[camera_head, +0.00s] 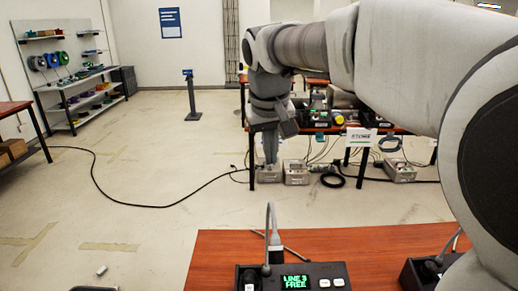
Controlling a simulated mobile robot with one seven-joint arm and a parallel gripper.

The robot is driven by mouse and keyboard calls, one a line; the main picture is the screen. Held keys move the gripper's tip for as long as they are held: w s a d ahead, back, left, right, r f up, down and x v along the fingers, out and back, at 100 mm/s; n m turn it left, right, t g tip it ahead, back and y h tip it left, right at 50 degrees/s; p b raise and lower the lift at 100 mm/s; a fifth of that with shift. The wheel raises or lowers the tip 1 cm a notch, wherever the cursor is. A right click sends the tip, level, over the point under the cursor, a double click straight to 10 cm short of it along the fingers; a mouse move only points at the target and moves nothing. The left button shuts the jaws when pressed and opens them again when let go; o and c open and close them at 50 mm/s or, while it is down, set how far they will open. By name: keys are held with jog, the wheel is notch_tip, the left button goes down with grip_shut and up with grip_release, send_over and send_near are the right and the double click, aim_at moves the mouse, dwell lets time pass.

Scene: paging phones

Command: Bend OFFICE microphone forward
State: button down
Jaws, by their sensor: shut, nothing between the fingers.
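A second dark paging unit (412,275) is partly hidden behind my arm at the right. No OFFICE label is readable, so I cannot tell which unit is OFFICE. My gripper (271,160) points down with its fingers shut and empty, apart from the microphone and above it in the picture.
The near table (215,260) has bare room left of the phone. A far table with a sign (361,137) holds equipment; grey boxes (296,172) and cables lie on the floor. Shelves (85,100) stand at the left. My arm hides much of the right side.

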jog(key=shift+w+a+r+p, duration=0.15)
jog(key=shift+w+a+r, duration=0.05)
jog(key=shift+w+a, duration=0.35)
jog(key=shift+w+a+r+p, duration=0.15)
jog(key=shift+w+a, duration=0.25)
jog(key=shift+w, duration=0.2)
jog(key=f, duration=0.3)
jog(key=d+f, duration=0.1)
jog(key=f, duration=0.3)
jog(key=f+p, duration=0.1)
jog(key=f, duration=0.3)
jog(key=shift+s+d+f, duration=0.1)
jog(key=shift+d+f, duration=0.15)
jog(key=shift+d, duration=0.05)
jog(key=shift+f, duration=0.1)
